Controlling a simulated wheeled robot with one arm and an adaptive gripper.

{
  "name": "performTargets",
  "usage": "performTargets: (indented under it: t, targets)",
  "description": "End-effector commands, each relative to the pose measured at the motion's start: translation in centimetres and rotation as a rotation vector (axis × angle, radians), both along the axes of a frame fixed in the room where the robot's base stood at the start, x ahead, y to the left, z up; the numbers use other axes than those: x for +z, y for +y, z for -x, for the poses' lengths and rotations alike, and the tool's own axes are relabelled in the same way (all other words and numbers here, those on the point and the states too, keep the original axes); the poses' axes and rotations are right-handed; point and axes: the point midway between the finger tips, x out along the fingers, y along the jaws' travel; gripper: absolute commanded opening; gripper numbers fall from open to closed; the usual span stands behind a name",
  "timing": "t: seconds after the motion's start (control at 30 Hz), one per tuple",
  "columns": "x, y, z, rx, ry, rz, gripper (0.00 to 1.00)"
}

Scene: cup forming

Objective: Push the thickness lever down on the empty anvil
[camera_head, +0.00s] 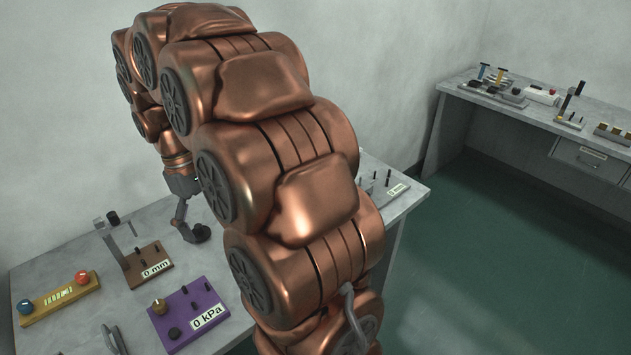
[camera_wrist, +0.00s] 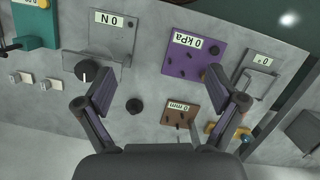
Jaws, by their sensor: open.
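The brown thickness gauge (camera_head: 140,262) stands on the grey bench, left of my gripper in the head view. It bears a "0 mm" plate. A grey upright (camera_head: 117,250) rises from it, with a black knob (camera_head: 113,217) near the top. In the wrist view the brown base (camera_wrist: 180,104) lies low, right of centre. Which part is the lever, and whether the anvil is empty, I cannot tell. My gripper (camera_head: 192,232) is above the bench, partly hidden by my arm. In the wrist view my gripper (camera_wrist: 162,88) is open, with nothing held.
A purple "0 kPa" panel (camera_head: 190,312) and a yellow panel with red and blue knobs (camera_head: 60,298) are close to the gauge. A grey "N" plate (camera_wrist: 110,43) and a black round piece (camera_wrist: 134,106) show in the wrist view. A second bench (camera_head: 530,107) stands far right.

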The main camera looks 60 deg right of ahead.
Motion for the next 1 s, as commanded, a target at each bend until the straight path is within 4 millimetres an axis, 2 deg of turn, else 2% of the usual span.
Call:
performTargets:
  t: [0.2,0.5,0.77,1.0]
  targets:
    - [0.2,-6.0,-3.9,-0.033,0.021,-0.005,0.94]
    - [-1.1,-14.9,-6.9,-0.086,0.056,-0.01,0.94]
    - [-3.0,-23.1,-7.3,-0.146,0.091,-0.01,0.94]
    - [-5.5,-30.4,-5.6,-0.212,0.127,-0.01,0.94]
